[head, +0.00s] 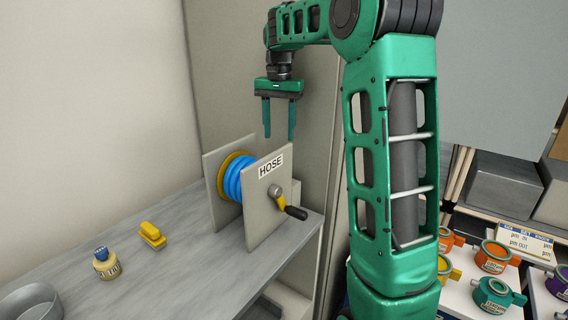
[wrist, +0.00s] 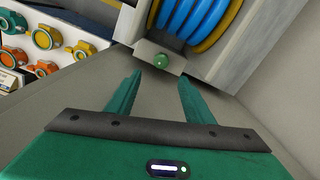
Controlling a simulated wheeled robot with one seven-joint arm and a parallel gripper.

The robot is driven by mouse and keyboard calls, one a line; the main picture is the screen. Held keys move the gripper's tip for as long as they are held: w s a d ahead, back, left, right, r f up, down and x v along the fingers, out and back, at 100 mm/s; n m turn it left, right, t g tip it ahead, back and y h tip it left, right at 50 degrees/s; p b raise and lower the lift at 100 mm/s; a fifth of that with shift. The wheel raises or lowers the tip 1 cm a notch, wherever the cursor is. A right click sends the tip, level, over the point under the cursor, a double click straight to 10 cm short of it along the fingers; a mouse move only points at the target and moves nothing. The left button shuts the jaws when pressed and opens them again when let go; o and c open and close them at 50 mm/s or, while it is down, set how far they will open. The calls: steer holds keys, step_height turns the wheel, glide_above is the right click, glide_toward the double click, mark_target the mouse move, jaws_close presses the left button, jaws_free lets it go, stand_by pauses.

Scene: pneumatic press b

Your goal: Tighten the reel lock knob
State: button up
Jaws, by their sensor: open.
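The hose reel stands on a grey bench, with blue hose (head: 234,178) wound between two grey side plates (head: 258,222), one labelled HOSE. A small round green knob (wrist: 160,60), which looks like the reel lock knob, sits on a grey block below the coiled hose in the wrist view. I cannot make it out in the head view. My gripper (head: 279,136) is open and empty, pointing down above the reel. In the wrist view its fingertips (wrist: 160,76) lie to either side of the knob's line, apart from it.
A crank with a black handle (head: 295,212) sticks out from the labelled plate. A yellow brush-like item (head: 152,236), a small bottle (head: 106,264) and a grey ring (head: 32,302) are on the bench (head: 190,275). Coloured clamp-like parts (head: 492,256) fill a shelf at right.

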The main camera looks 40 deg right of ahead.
step_height(320, 180, down, 11)
steer(key=shift+w+a, duration=0.1)
steer(key=shift+a, duration=0.05)
stand_by(0.4)
steer(key=c, duration=1.1)
